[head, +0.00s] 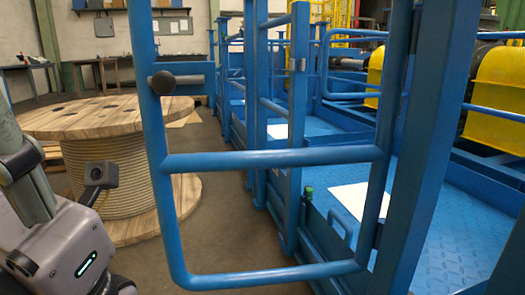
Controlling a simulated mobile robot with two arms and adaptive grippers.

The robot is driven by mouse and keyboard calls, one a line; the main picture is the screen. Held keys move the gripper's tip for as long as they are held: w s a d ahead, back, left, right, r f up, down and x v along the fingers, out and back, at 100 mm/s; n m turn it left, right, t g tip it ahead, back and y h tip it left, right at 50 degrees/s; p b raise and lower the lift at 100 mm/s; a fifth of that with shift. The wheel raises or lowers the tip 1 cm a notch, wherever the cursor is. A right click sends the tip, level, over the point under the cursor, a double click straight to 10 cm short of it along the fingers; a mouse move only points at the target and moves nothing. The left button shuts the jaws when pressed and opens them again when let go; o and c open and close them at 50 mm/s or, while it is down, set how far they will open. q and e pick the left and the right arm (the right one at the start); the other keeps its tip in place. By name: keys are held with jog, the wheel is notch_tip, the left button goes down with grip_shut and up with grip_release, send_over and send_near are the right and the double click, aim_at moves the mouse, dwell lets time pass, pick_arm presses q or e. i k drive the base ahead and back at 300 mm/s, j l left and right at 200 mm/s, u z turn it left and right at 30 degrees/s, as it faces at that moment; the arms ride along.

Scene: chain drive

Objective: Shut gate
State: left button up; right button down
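The gate (270,159) is a blue tubular frame with a middle rail. It hangs from a blue post (430,150) at the right and stands swung open, its free side reaching left over the floor. A round black knob (163,83) sits on the upper part of its free upright. My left arm comes in at the lower left, with a small dark grey block (100,174) at its end, to the left of the gate and apart from it. I cannot make out two fingertips there. My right gripper is not in view.
A large wooden cable reel (110,160) stands on the floor at the left, behind the gate. Blue railings and posts (297,110) line the platform (440,225) with its tread-plate floor. White sheets lie on it. Yellow guards (497,90) stand at the right.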

aim_at(405, 25)
jog(key=k, duration=1.7)
